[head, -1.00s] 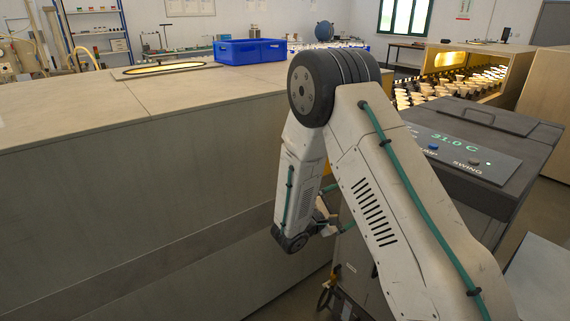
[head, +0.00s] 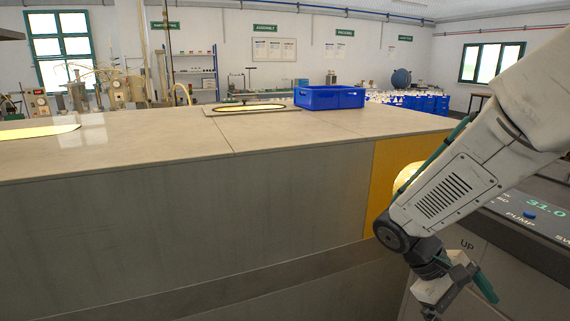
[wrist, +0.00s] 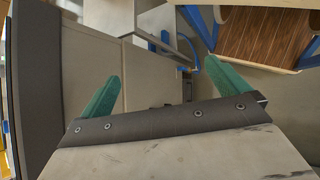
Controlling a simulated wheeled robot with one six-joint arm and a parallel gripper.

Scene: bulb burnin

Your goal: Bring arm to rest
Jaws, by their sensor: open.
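My gripper (head: 466,292) is at the lower right of the head view, hanging low in front of the grey control cabinet. In the wrist view its two green fingers (wrist: 160,88) stand wide apart with nothing between them. My white arm comes in from the right edge in the head view and bends down to the wrist. The far finger is partly hidden in the head view.
A long counter (head: 120,152) fills the left and middle. A blue crate (head: 330,97) stands on it at the back. The control cabinet (head: 540,228) with a lit panel is close behind my arm. The wrist view shows a brown slatted surface (wrist: 270,30).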

